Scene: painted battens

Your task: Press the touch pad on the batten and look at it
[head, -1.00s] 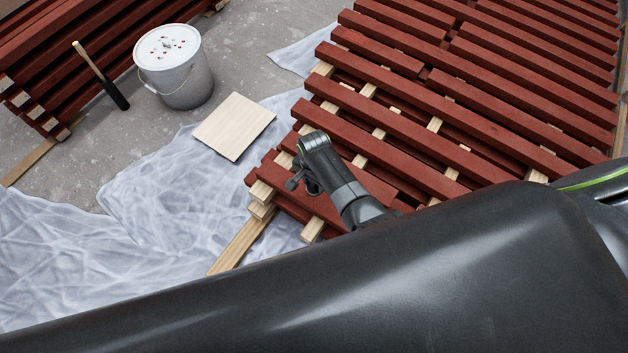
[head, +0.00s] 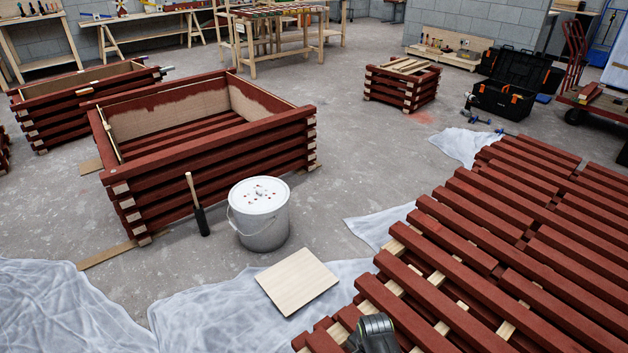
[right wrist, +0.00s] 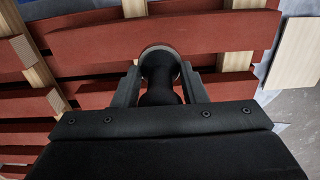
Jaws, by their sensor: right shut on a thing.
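In the right wrist view my right gripper (right wrist: 160,82) is shut on a dark round-handled touch pad (right wrist: 159,62). The pad's round head with a pale rim points at a red batten (right wrist: 225,34). I cannot tell whether its face touches the wood, and that face is hidden. In the head view only the dark top of my right wrist shows at the bottom edge, over the stacked red battens (head: 470,240). My left gripper is not in view.
White sheeting (head: 215,310) covers the floor there. A red planter box (head: 220,160) stands behind. Grey floor is clear in the middle.

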